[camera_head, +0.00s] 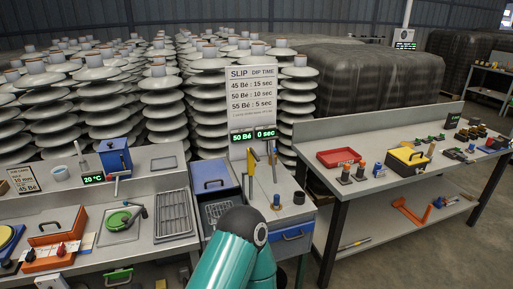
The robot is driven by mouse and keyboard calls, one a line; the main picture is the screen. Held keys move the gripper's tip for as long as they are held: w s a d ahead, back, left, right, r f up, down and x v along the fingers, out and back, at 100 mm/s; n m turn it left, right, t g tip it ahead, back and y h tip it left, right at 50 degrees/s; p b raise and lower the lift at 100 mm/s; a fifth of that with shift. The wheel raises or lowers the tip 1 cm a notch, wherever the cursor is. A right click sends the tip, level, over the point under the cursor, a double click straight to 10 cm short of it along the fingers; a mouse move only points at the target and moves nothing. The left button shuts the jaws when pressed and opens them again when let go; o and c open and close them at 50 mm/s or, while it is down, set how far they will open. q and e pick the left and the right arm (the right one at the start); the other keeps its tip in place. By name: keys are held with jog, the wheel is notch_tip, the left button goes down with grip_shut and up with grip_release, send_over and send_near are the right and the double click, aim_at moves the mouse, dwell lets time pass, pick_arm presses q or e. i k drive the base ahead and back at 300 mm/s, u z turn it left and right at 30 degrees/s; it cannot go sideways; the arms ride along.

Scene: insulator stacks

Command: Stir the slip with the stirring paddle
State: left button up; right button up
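A sign headed SLIP, DIP TIME (250,92) stands behind a grey-and-blue station in the middle. Its green display (254,135) reads 50 Bé and 0 sec. A blue panel with a dark handle (209,181) is at the station's left, with a wire basket (217,211) in front of it. Two upright tools, one with a yellow handle (251,161) and one beside it (274,158), stand at the station; I cannot tell which is the stirring paddle. The slip surface cannot be made out. My teal arm covers the station's front. Neither gripper shows.
The left bench has a green round item (118,220), a metal rack (173,213), a blue box (115,155) and an orange case (58,224). The right bench holds a red tray (338,158) and a yellow toolbox (407,160). Insulator stacks (168,110) fill the back.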

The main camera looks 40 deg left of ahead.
aim_at(270, 139)
jog(key=u, duration=0.95)
jog(key=k, duration=0.1)
jog(key=u, duration=0.5)
jog(key=i, duration=0.65)
jog(key=z, duration=0.15)
